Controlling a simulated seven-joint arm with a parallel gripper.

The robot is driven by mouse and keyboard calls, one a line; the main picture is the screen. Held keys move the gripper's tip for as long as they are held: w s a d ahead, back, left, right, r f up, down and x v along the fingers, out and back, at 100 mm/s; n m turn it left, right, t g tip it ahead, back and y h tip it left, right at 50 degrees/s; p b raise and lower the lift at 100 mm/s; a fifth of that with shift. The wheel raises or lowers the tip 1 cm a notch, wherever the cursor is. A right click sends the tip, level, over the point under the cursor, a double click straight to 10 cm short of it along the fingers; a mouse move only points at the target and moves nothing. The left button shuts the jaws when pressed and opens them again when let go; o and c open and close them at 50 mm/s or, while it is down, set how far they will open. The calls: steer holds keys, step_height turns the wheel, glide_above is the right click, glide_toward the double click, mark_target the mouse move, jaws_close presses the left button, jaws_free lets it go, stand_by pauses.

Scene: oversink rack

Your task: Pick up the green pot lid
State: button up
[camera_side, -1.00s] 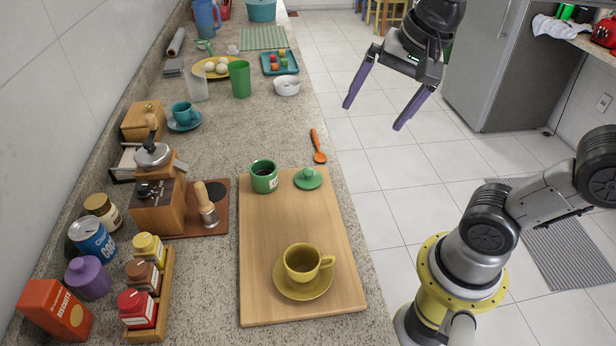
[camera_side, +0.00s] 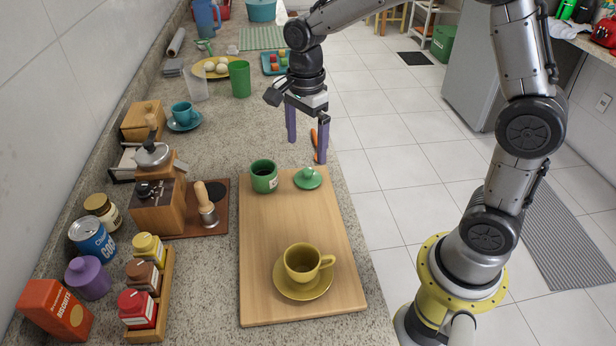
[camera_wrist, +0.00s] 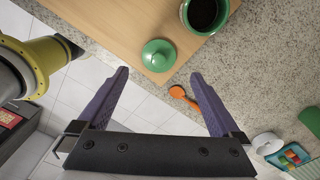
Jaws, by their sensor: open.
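The green pot lid (camera_side: 308,178) lies flat on the wooden board, knob up, near the board's far right corner. My gripper (camera_side: 307,150) is open and empty, fingers pointing down, above the counter just beyond the far end of the board. It also shows in the wrist view (camera_wrist: 158,73), with the purple fingers wide apart. The lid is not between the fingers.
A green pot (camera_side: 264,177) with dark contents stands left of the lid. The wooden board (camera_side: 262,235) also carries a yellow cup (camera_side: 304,263) on a saucer. An orange spoon (camera_wrist: 184,97) lies behind the fingers in the side view. The counter's right edge drops to the floor.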

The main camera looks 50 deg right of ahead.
mark_target(308, 170)
steer(key=f, duration=0.8)
steer(key=shift+s+d+f, duration=0.15)
steer(key=shift+d, duration=0.05)
steer(key=shift+c, duration=0.2)
steer(key=c, duration=1.2)
